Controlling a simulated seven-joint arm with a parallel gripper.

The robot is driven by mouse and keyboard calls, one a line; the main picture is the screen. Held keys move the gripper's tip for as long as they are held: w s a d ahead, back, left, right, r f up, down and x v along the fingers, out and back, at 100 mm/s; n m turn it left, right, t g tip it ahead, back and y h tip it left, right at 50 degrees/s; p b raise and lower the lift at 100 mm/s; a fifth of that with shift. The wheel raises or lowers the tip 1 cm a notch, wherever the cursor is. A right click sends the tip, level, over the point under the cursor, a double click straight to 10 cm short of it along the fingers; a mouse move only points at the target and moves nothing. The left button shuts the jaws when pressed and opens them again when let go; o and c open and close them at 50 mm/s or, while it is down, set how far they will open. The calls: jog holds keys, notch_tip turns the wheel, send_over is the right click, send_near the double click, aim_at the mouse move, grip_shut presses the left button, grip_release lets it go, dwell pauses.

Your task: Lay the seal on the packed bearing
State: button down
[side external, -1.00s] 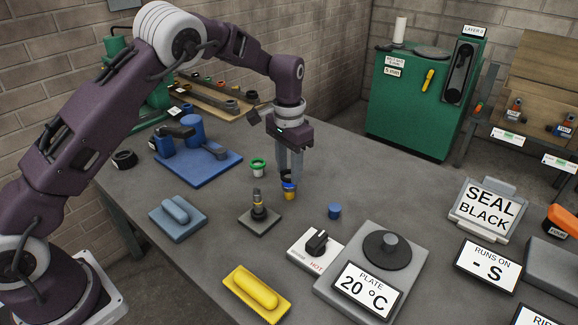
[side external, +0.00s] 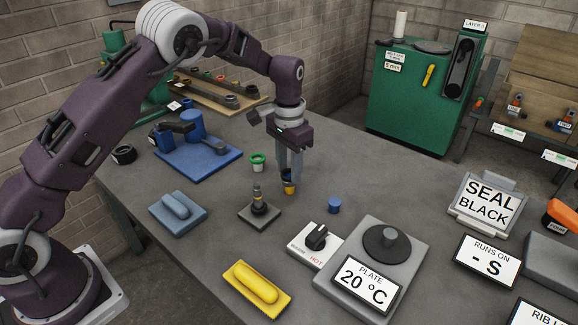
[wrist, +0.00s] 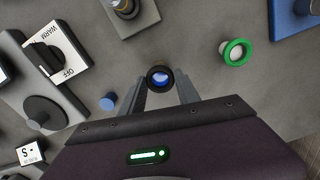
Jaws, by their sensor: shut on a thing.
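My gripper (side external: 289,172) points straight down over the middle of the table. Its fingers are shut on a small black ring, the seal (wrist: 160,77), which shows between the fingertips in the wrist view. Blue with a bright spot shows through the ring's opening. A small yellow cup-like piece (side external: 289,189) with a blue top is right under the fingertips; I cannot tell whether the ring touches it. A dark bearing-like part (side external: 259,209) with a yellowish upright post sits on a square grey base, left and nearer the camera. Whether it is packed is too small to tell.
A green ring on a white piece (side external: 258,161) is behind left, a small blue cup (side external: 334,206) at right. A knob box (side external: 315,246) and a plate marked 20 °C (side external: 367,283) stand in front. A sign (side external: 487,206) reads SEAL BLACK. Bare table lies between.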

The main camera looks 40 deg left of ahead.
jog(key=shift+f, duration=0.1)
grip_release()
dwell(0.5)
notch_tip(320, 180, up, 9)
dwell(1.5)
